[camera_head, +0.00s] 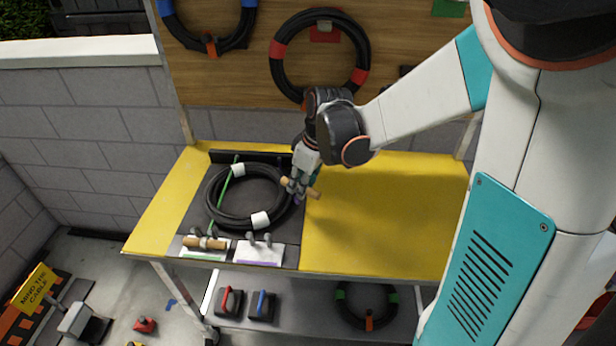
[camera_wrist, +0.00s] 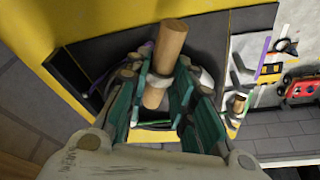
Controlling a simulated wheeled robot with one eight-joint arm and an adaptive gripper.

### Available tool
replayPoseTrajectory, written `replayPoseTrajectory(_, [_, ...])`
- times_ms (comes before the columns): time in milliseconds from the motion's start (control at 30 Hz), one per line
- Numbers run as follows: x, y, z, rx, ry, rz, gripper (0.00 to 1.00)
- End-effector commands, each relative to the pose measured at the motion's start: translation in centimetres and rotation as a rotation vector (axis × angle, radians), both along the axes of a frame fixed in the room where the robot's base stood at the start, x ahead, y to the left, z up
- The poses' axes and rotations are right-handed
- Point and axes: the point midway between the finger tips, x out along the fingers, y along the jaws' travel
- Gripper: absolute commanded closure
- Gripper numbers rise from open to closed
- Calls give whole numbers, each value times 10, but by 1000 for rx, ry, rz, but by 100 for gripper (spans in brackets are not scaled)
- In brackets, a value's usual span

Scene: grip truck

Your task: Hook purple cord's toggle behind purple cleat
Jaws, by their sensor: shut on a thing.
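My gripper (camera_head: 302,182) is shut on a light wooden toggle (camera_head: 313,193), held above the right edge of the black cable coil (camera_head: 215,205). In the wrist view the toggle (camera_wrist: 171,42) stands out between the teal fingers (camera_wrist: 157,88), with a pale collar at its middle. A bit of purple cord (camera_head: 297,199) shows just below the toggle; most of it is hidden. The purple cleat (camera_head: 260,252) is a white plate with a purple stripe and grey prongs at the front edge of the dark tray. It is empty, in front and left of my gripper.
A green cord (camera_head: 224,190) crosses the coil. Its toggle (camera_head: 205,243) lies at the green cleat (camera_head: 202,254), left of the purple one. The yellow bench top (camera_head: 380,215) right of the tray is clear. A board with hanging coils (camera_head: 320,55) stands behind.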

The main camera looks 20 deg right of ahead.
Motion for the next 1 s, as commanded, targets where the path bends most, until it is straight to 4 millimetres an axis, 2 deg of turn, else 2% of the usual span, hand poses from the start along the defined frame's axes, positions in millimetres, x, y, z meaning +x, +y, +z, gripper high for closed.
replayPoseTrajectory(600, [-25,49,0,1,1,424,100])
replayPoseTrajectory(1000, [-28,53,0,1,1,464,100])
